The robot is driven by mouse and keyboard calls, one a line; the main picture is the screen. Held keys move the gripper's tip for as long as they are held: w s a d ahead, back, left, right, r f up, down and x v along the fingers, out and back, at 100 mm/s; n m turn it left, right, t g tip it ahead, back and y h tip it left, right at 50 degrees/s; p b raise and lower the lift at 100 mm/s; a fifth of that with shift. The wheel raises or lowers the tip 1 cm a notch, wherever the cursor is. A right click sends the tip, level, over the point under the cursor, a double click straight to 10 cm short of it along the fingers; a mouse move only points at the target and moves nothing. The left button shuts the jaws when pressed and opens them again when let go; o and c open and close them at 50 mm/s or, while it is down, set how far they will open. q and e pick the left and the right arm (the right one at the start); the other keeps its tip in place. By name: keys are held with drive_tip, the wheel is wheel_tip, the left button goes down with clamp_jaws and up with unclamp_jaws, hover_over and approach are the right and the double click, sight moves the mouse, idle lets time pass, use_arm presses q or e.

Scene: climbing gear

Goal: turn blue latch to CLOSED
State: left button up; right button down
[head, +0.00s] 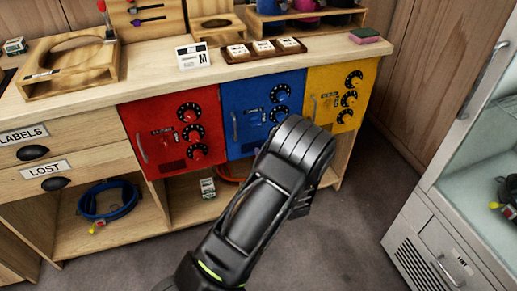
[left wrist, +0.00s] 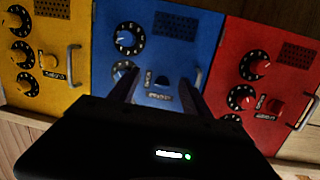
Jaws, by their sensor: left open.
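The blue door (head: 237,97) is in the middle of the cabinet row, and fills the middle of the left wrist view (left wrist: 185,35). My right gripper is not in view.
A red door (head: 150,115) and a yellow door (head: 330,75) flank the blue one, with similar dials and handles. The wooden counter (head: 140,80) above holds several items. A glass-fronted cabinet (head: 440,215) stands at the right. Grey floor (head: 355,215) is clear between them.

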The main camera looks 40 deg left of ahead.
sight(257, 125)
use_arm(q)
drive_tip(key=r, duration=0.1)
drive_tip(key=a+r+n+y, duration=0.1)
drive_tip(key=r+y, duration=0.1)
drive_tip(key=shift+w+a+r+b, duration=0.15)
drive_tip(key=shift+w+a+b, duration=0.15)
drive_tip(key=shift+a, duration=0.05)
drive_tip(key=shift+w+a, duration=0.1)
drive_tip(key=x, duration=0.7)
drive_tip(key=shift+w+a, duration=0.1)
drive_tip(key=shift+a, duration=0.2)
clamp_jaws()
